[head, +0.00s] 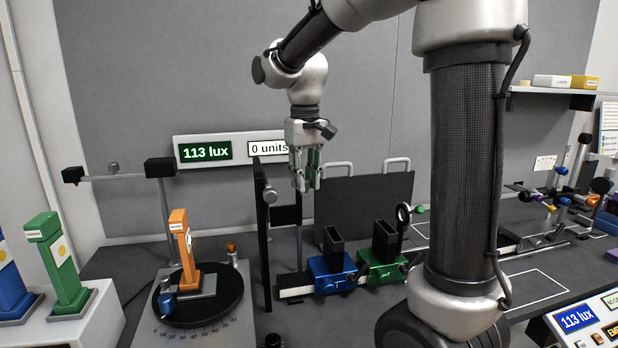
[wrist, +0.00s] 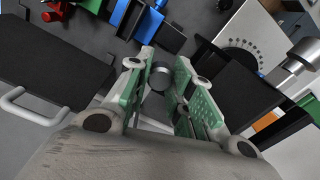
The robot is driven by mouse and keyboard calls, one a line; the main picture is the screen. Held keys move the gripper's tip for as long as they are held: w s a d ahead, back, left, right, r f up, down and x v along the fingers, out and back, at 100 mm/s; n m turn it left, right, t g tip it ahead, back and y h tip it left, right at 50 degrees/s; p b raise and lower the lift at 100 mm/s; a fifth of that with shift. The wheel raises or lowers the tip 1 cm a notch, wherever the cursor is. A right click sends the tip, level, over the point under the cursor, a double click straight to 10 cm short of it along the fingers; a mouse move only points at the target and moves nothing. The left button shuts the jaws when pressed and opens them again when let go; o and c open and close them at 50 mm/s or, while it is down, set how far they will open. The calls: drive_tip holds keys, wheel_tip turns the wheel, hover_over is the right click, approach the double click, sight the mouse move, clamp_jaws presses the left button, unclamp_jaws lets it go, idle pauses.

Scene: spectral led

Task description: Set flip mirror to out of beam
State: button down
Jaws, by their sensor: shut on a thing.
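My gripper (head: 306,186) points down above the middle of the bench, its green-padded fingers close together. In the wrist view my gripper (wrist: 165,85) has a round grey knob (wrist: 161,76) between its fingertips, and it is shut on this knob. A dark plate (head: 285,216) on a thin post stands just below and behind the fingers, above a white-and-black base (head: 295,287). It may be the flip mirror, but no label shows. The fingers hide the knob in the head view, so its link to the plate is unclear.
A tall black panel with a silver knob (head: 270,195) stands left of my gripper. Black panels with white handles (head: 397,186) stand behind. Blue (head: 332,274) and green (head: 381,266) blocks sit at right. An orange holder (head: 183,245) stands on a turntable. A display (head: 205,152) reads 113 lux.

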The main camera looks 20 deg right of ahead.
drive_tip(key=shift+w+a+r, duration=0.1)
idle(0.5)
drive_tip(key=c, duration=1.2)
unclamp_jaws()
wheel_tip(320, 180, up, 12)
